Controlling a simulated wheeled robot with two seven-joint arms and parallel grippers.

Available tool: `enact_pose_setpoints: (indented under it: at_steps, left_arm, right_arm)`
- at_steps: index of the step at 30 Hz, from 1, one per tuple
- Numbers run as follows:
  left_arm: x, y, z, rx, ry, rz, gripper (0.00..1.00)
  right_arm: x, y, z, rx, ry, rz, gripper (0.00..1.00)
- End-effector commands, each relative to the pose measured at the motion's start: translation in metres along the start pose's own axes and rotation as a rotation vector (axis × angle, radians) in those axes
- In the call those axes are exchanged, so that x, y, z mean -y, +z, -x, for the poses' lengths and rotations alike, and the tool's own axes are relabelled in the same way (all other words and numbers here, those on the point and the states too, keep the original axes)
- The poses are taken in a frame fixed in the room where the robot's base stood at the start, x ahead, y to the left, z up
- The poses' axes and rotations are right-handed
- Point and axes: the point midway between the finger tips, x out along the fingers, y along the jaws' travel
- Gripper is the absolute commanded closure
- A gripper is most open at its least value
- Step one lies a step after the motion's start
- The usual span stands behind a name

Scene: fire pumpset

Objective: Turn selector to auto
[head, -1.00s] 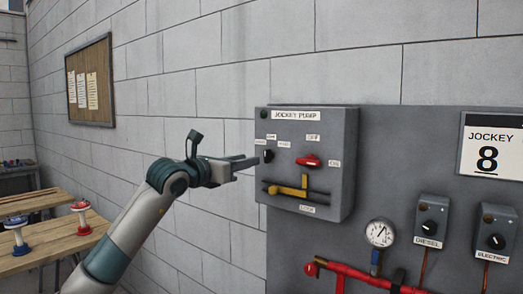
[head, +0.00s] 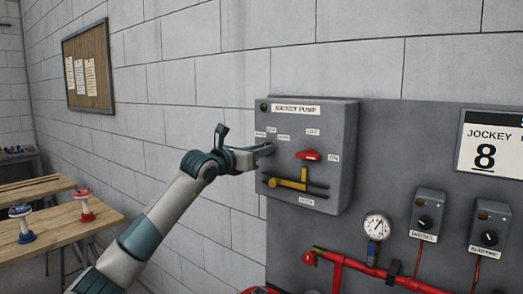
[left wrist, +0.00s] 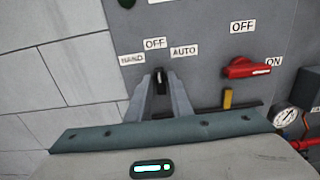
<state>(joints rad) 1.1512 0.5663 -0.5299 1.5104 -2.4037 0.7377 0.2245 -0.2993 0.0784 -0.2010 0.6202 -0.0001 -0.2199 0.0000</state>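The jockey pump panel (head: 335,135) is a grey box on the wall board. Its small black selector knob (left wrist: 160,76) shows in the left wrist view below the labels HAND (left wrist: 132,59), OFF (left wrist: 155,43) and AUTO (left wrist: 184,51). The knob stands about upright, toward OFF. My left gripper (head: 268,149) is at the panel, and its fingers hide the knob in the head view. In the left wrist view the left gripper (left wrist: 161,80) is open, one finger on each side of the knob; contact is not clear. My right gripper is not in view.
A red handle (head: 308,155) with OFF and ON labels sits right of the selector, above a yellow lever (head: 290,184). A gauge (head: 377,227), red pipe (head: 365,268) and two smaller boxes are lower right. A wooden table (head: 75,226) stands at left.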

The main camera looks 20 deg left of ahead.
Motion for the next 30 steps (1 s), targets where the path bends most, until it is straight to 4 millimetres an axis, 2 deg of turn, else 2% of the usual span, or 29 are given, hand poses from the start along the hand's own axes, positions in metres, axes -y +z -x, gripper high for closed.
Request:
enact_pose_setpoints:
  at_steps: [1, 2, 14, 23, 30]
  left_arm:
    - [0.000, 0.000, 0.000, 0.000, 0.000, 0.000, 0.93]
    - [0.000, 0.000, 0.000, 0.000, 0.000, 0.000, 1.00]
    - [0.000, -0.001, 0.000, 0.001, 0.000, -0.026, 1.00]
    - [0.001, -0.004, 0.001, 0.003, 0.001, -0.165, 1.00]
    - [0.002, -0.005, 0.001, 0.003, 0.000, -0.354, 1.00]
  right_arm:
    - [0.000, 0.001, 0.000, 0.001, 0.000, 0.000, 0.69]
    - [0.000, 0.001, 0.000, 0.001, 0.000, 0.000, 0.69]
    - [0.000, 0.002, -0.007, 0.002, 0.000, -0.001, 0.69]
    - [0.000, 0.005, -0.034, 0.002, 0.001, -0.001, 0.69]
    - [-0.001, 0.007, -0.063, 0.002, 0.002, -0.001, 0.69]
